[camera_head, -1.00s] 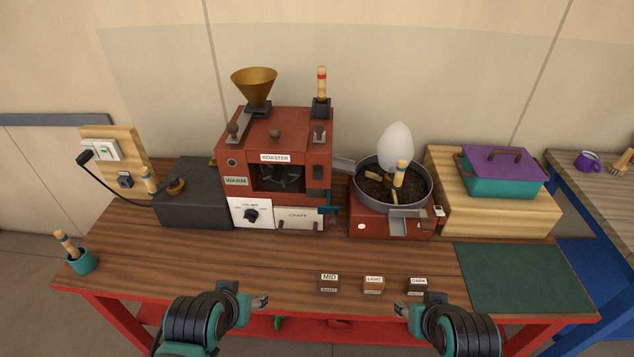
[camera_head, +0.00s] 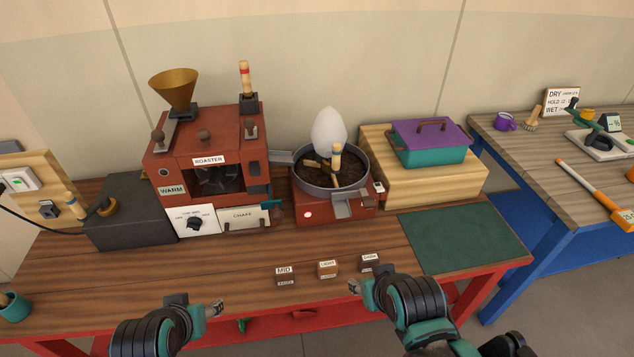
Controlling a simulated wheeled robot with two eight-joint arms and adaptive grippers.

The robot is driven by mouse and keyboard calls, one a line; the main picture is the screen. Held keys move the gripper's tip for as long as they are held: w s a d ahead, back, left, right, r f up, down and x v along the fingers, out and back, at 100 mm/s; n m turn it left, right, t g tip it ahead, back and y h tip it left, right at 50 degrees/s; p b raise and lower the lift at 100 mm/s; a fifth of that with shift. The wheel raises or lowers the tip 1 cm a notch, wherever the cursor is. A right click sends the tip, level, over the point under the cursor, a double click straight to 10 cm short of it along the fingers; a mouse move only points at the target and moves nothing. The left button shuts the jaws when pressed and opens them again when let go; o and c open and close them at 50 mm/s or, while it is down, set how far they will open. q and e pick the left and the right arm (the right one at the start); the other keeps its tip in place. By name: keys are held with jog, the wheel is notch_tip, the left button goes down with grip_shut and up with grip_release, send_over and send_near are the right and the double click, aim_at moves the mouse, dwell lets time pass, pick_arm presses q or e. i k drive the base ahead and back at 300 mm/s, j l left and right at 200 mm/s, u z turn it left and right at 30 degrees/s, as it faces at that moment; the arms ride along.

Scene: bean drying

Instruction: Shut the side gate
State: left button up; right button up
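The round cooling tray (camera_head: 301,179) holds dark beans and stands on a red base (camera_head: 310,212) right of the roaster. A grey metal chute (camera_head: 352,203) sticks out at its front right. I cannot tell for certain which part is the side gate or how far it is open. A wooden-handled stirrer (camera_head: 336,158) stands in the beans. My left gripper (camera_head: 215,308) is low over the bench's front edge, away from the tray. My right gripper (camera_head: 355,288) is also near the front edge, below the chute and apart from it. Both look empty, but their finger gaps are unclear.
The red roaster (camera_head: 210,130) stands left, with a teal handle (camera_head: 270,203) by its chaff drawer (camera_head: 245,216). Small labelled blocks MID (camera_head: 285,275), LIGHT (camera_head: 327,269) and DARK (camera_head: 370,263) lie before my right gripper. A green mat (camera_head: 465,240) is clear on the right.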

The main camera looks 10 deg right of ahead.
aim_at(276, 215)
jog(key=k+z, duration=0.15)
jog(key=z, duration=0.2)
jog(key=k+z, duration=0.15)
jog(key=z, duration=0.2)
jog(key=k+l+z, duration=0.1)
jog(key=z, duration=0.25)
